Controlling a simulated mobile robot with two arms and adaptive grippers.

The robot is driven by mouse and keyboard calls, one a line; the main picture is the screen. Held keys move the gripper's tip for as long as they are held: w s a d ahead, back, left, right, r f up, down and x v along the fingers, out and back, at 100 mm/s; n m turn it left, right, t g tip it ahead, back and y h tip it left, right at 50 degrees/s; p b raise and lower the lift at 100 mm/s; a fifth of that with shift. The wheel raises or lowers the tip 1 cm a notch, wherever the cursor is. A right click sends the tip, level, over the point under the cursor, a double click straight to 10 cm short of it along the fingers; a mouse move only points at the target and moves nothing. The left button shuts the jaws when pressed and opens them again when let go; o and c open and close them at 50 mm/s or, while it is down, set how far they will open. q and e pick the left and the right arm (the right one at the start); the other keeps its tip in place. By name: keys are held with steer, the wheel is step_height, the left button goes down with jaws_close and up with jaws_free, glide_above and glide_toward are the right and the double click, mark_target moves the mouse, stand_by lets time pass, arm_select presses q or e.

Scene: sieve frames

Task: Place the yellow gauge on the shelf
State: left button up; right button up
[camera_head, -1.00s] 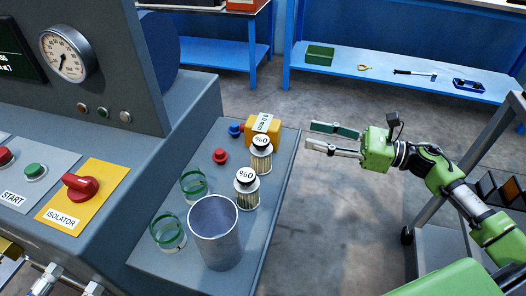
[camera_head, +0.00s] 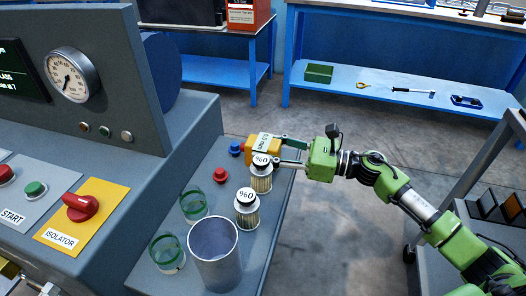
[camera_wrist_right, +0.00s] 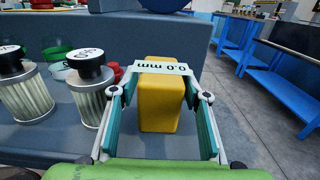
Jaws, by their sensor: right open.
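The yellow gauge (camera_head: 251,145), a yellow block with a white label reading "0.0 mm", stands on the grey side ledge (camera_head: 255,218) of the machine. In the right wrist view the yellow gauge (camera_wrist_right: 160,105) is between the two fingers of my right gripper (camera_wrist_right: 163,115). The fingers are spread, with a small gap visible on each side of it. In the head view my right gripper (camera_head: 281,150) reaches in from the right, its fingertips at the gauge. The blue shelf (camera_head: 340,78) under the rear bench may be the shelf meant. My left gripper is not in view.
Two filter cartridges with black caps (camera_head: 261,178) (camera_head: 247,208) stand close in front of the gauge. A metal cup (camera_head: 214,255), green-rimmed glass rings (camera_head: 193,205) and red and blue knobs (camera_head: 220,175) are also on the ledge. The shelf holds a green box (camera_head: 319,73) and tools, with bare room between.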

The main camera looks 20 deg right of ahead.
steer(key=shift+w+a, duration=0.4)
steer(key=shift+a, duration=0.15)
jaws_close()
steer(key=shift+r, duration=0.1)
